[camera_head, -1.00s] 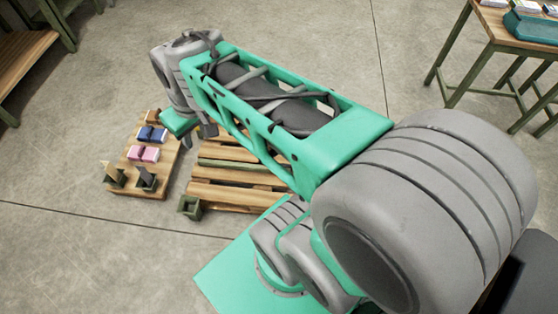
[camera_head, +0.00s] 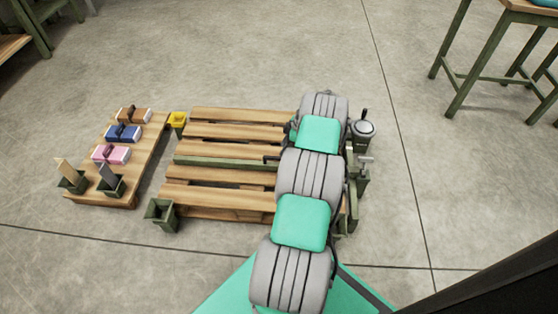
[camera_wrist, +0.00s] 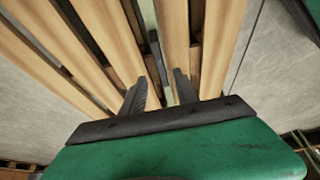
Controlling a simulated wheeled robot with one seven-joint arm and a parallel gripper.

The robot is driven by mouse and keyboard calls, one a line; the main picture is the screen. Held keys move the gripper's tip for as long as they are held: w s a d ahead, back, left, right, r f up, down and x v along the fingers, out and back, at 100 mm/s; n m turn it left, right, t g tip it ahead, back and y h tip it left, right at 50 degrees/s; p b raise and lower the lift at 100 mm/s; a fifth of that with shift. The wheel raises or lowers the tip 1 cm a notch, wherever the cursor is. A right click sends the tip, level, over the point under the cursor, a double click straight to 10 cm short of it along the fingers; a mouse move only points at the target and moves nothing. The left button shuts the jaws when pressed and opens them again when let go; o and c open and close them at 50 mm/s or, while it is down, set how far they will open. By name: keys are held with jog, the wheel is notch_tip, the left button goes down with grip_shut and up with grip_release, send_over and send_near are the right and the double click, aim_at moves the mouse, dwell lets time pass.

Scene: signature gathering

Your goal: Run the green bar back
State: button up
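The green bar (camera_head: 215,162) lies across the middle of the wooden pallet (camera_head: 235,115) in the head view, between its slats. Its right end is hidden behind my arm. A small dark part (camera_head: 271,157) shows at the bar's right, next to my arm; I cannot tell what it belongs to. My gripper is hidden in the head view. In the wrist view my gripper (camera_wrist: 159,85) points at the slats with its two dark fingers apart. A dark upright piece (camera_wrist: 156,50) shows between the fingers, without visible contact.
A grey round fixture with a black lever (camera_head: 363,129) and green metal parts stand at the pallet's right. A wooden board (camera_head: 140,165) carries several blocks. A table (camera_head: 525,12) stands upper right.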

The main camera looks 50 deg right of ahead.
aim_at(277, 157)
jog(key=b+x, duration=0.1)
jog(key=x, duration=0.5)
jog(key=shift+b, duration=0.35)
jog(key=shift+c, duration=0.6)
jog(key=shift+a, duration=0.1)
grip_shut()
